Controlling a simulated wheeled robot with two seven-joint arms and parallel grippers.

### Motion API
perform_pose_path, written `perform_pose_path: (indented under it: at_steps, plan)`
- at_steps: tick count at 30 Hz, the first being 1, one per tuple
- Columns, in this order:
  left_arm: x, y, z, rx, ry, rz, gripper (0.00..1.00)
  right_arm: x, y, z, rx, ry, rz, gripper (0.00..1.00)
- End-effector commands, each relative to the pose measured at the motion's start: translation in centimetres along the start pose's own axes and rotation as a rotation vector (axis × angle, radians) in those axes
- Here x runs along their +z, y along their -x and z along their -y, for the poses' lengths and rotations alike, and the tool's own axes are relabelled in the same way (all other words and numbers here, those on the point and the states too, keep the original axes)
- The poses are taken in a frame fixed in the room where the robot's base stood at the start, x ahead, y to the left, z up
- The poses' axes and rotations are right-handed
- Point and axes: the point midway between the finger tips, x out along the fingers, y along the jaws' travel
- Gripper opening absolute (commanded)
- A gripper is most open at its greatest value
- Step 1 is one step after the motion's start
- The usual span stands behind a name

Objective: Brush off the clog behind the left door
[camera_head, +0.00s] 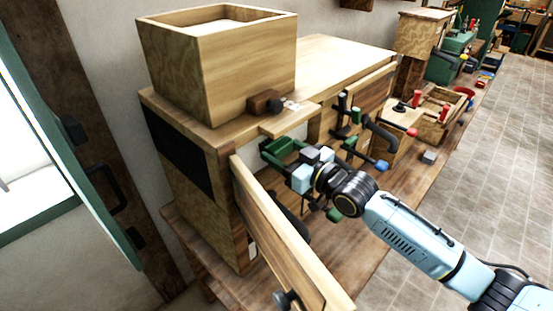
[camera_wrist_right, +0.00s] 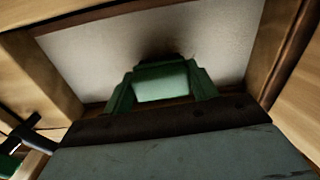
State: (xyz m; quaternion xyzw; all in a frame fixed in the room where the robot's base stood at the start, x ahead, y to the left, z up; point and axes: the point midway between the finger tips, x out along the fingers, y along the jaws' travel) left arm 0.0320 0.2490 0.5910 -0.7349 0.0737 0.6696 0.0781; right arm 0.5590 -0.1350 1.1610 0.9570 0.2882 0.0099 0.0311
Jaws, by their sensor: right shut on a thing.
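The left door (camera_head: 275,225) of the wooden mill is a pale panel that stands swung open toward me, with a dark knob (camera_head: 285,299) at its lower end. My right gripper (camera_head: 290,165) is at the opening beside the door, below the top edge, and is shut on a green tool (camera_head: 280,150). I cannot make out for sure whether this tool is a brush. In the right wrist view a green piece (camera_wrist_right: 160,85) stands in front of a pale back surface between wooden walls. I cannot make out a clog. My left gripper is out of view.
A square wooden hopper (camera_head: 220,65) stands on top of the mill. Levers with dark, red and blue ends (camera_head: 375,130) stick out to the right of my gripper. A wooden box (camera_head: 440,112) sits further back on the bench. The tiled floor (camera_head: 480,150) on the right is clear.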

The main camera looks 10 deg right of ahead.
Motion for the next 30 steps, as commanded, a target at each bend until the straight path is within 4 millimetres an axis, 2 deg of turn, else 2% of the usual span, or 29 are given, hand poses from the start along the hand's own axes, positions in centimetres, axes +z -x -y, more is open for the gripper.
perform_pose_path:
  at_steps: [3,11,19,26,30]
  plan:
    - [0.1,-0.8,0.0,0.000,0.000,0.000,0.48,0.2,-0.1,-1.1,0.002,0.005,0.000,0.40]
    - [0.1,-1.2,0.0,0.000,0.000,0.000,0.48,0.1,-0.1,-2.0,0.002,0.003,-0.002,0.40]
    - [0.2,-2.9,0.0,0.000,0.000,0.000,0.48,0.4,0.0,-4.3,0.003,0.005,-0.002,0.40]
    - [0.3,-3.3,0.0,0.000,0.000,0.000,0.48,0.3,0.0,-5.1,0.002,0.002,-0.002,0.40]
    - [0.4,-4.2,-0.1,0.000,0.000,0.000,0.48,0.5,0.1,-6.0,0.002,0.006,-0.002,0.40]
